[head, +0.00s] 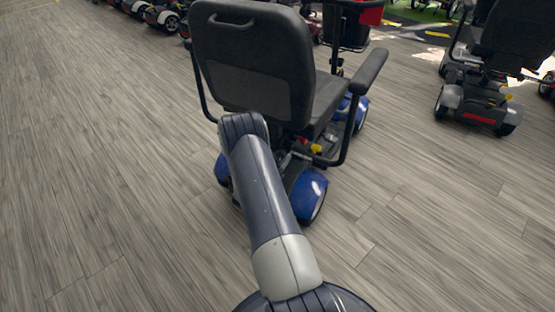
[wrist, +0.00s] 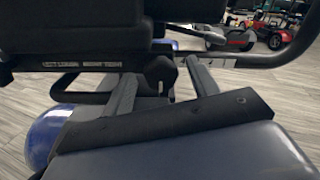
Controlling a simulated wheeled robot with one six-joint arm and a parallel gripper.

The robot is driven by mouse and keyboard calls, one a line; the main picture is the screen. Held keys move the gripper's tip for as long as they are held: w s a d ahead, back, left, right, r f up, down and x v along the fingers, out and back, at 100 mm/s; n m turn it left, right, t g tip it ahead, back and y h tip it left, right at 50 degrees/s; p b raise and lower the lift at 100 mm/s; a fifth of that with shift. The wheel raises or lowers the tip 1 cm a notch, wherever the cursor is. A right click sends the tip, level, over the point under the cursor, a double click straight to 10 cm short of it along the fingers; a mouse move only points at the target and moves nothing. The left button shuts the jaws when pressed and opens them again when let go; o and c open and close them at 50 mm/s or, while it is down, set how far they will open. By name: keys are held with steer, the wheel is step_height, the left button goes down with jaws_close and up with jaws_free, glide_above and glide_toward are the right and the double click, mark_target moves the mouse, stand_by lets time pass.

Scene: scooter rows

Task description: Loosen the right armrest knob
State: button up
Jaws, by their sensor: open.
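The blue scooter's black seat (head: 255,55) faces away from me in the head view. Its right armrest (head: 369,72) sticks out on the right, on a bent black tube. In the wrist view my gripper (wrist: 160,72) is open, its two grey fingers apart below the seat's underside. A dark part (wrist: 158,70) shows between and beyond the fingertips. I cannot tell whether it is the armrest knob or whether the fingers touch it. In the head view my arm hides the gripper behind the seat's lower back.
A blue rear fender (head: 309,190) is close to the right of my arm. A black tube (wrist: 255,58) runs across the right of the wrist view. Another scooter (head: 480,105) stands at the right. Wood floor is clear on the left and at the lower right.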

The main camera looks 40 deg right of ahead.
steer(key=shift+c, duration=0.3)
steer(key=c, duration=0.9)
